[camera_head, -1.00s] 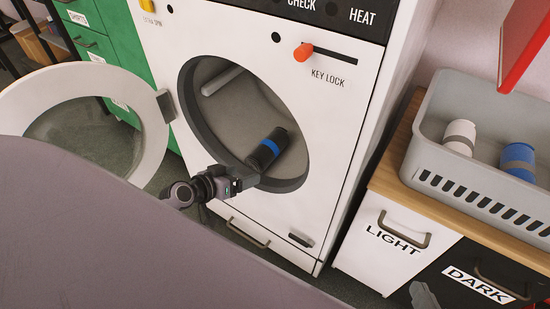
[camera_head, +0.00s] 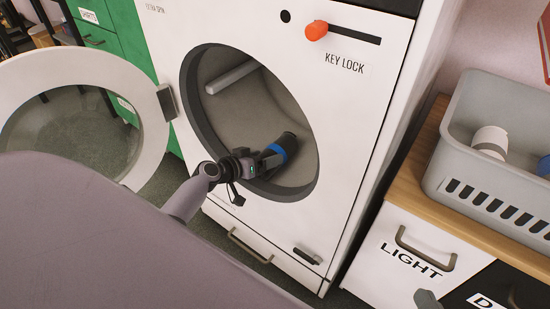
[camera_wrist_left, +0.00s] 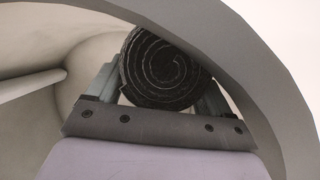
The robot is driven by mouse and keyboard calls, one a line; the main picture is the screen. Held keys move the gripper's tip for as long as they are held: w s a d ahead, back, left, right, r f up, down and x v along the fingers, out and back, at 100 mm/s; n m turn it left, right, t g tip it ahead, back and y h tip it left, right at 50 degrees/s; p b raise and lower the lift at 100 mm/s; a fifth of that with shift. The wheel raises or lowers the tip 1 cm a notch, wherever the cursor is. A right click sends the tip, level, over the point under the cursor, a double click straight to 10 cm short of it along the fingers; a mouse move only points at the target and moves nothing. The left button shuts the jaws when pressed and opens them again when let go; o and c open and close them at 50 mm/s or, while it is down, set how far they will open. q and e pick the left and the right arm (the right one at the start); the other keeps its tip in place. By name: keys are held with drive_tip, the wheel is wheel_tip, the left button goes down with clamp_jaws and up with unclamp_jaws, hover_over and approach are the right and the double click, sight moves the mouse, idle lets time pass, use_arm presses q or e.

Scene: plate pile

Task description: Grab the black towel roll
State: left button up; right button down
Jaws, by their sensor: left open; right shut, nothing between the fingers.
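The black towel roll (camera_head: 288,143) with a blue band lies in the lower part of the washer drum (camera_head: 240,110). My left gripper (camera_head: 270,158) reaches through the round opening to the roll's near end. In the left wrist view, the roll's spiral end (camera_wrist_left: 165,68) is between the two spread fingers of my left gripper (camera_wrist_left: 158,90), which is open. Part of the roll is hidden behind my gripper in the head view. A grey tip at the bottom edge of the head view is my right gripper (camera_head: 428,299), shut and empty, mostly out of frame.
The washer door (camera_head: 150,100) stands open to the left. The drum's dark rim (camera_head: 312,165) curves close around my left gripper and shows in the wrist view (camera_wrist_left: 265,75). A grey basket (camera_head: 480,190) with a white roll (camera_head: 490,140) and a blue roll (camera_head: 544,166) stands right.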

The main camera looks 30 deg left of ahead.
use_arm(q)
drive_tip(key=shift+w+d+f, duration=0.1)
drive_tip(key=shift+w+f, duration=0.05)
drive_tip(key=shift+w, duration=0.15)
drive_tip(key=c, duration=0.8)
drive_tip(key=shift+c, duration=0.2)
